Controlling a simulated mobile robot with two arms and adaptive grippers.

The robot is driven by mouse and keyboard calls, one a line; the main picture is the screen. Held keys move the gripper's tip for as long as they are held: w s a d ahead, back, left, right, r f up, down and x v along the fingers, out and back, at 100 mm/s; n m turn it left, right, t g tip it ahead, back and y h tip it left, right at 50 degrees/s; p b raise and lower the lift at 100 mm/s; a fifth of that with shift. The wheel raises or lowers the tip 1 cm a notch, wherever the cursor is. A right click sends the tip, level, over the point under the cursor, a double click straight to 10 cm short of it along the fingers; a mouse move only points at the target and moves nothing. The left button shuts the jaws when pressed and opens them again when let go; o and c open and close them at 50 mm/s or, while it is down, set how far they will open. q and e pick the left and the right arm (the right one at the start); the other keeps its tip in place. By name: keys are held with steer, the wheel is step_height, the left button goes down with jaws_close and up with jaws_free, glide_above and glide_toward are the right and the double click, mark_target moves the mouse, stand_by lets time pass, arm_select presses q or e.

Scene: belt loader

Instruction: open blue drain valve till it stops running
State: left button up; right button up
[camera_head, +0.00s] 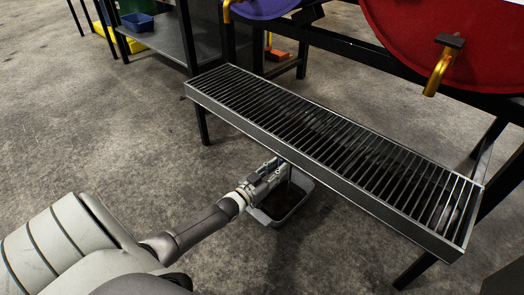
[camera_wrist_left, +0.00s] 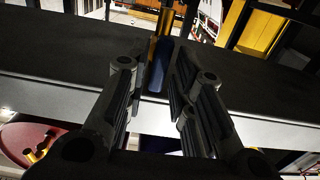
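A dark blue handle (camera_wrist_left: 158,66) on a brass-coloured stem (camera_wrist_left: 165,20) shows in the left wrist view; it looks like the drain valve. My left gripper (camera_wrist_left: 163,75) has its fingers on either side of the handle, apart, with a visible gap at the left finger. Contact on the right side is hard to tell. In the head view my left gripper (camera_head: 284,168) reaches under the near edge of the slatted grate (camera_head: 235,116), and the valve is hidden there. A grey tray (camera_head: 296,211) sits on the floor below. No running liquid is discernible. My right gripper is not in view.
A red drum (camera_head: 445,35) with a yellow handle (camera_head: 441,66) and a purple drum (camera_head: 262,8) stand behind the grate. A dark table (camera_head: 160,45) with a blue bin (camera_head: 138,21) is at the back left. The concrete floor (camera_head: 90,130) on the left is clear.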

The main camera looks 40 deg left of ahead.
arm_select(q)
steer(key=s, duration=0.9)
steer(key=shift+a, duration=0.35)
